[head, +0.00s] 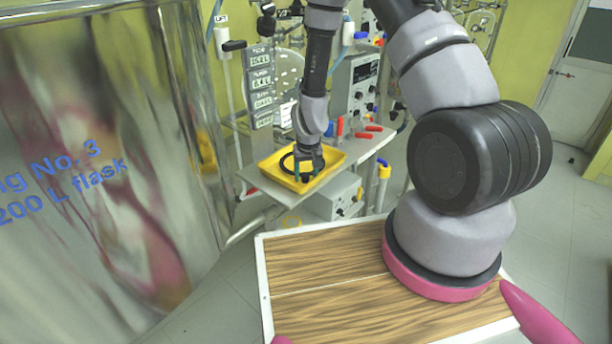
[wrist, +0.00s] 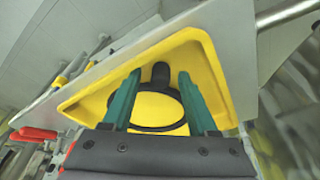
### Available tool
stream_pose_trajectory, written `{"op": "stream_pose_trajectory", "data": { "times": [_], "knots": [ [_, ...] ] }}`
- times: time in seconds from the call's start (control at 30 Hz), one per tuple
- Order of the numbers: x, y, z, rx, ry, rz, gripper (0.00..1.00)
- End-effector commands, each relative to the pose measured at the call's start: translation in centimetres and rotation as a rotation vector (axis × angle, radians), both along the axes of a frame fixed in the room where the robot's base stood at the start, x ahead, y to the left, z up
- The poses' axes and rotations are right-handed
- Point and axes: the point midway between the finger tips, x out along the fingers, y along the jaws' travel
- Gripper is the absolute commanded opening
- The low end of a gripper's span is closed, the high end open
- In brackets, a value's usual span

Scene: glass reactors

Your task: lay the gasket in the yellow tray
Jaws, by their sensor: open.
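The yellow tray (head: 266,172) stands on a grey shelf in the middle of the head view. It also fills much of the wrist view (wrist: 210,62). The gasket is a black ring with a dark tab (wrist: 161,72); its ring (head: 284,161) is inside the tray and appears to lie on the tray floor. My gripper (head: 306,176) points down over the tray. In the wrist view its two green fingers are apart, one on each side of the gasket's tab, with gaps visible. The gripper hides part of the ring in the head view.
A grey shelf (head: 250,180) carries the tray, with red-handled tools (head: 367,132) to its right. A meter box (head: 355,85) stands behind. A wood-topped surface (head: 340,290) is in front.

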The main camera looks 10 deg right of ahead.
Motion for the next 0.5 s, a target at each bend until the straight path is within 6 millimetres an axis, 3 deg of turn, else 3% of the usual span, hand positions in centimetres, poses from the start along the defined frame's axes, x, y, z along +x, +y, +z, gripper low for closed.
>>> {"op": "stream_pose_trajectory", "data": {
  "times": [0.5],
  "knots": [
    [-2.4, 0.2, 9.3, -0.001, -0.004, 0.003, 0.59]
  ]
}}
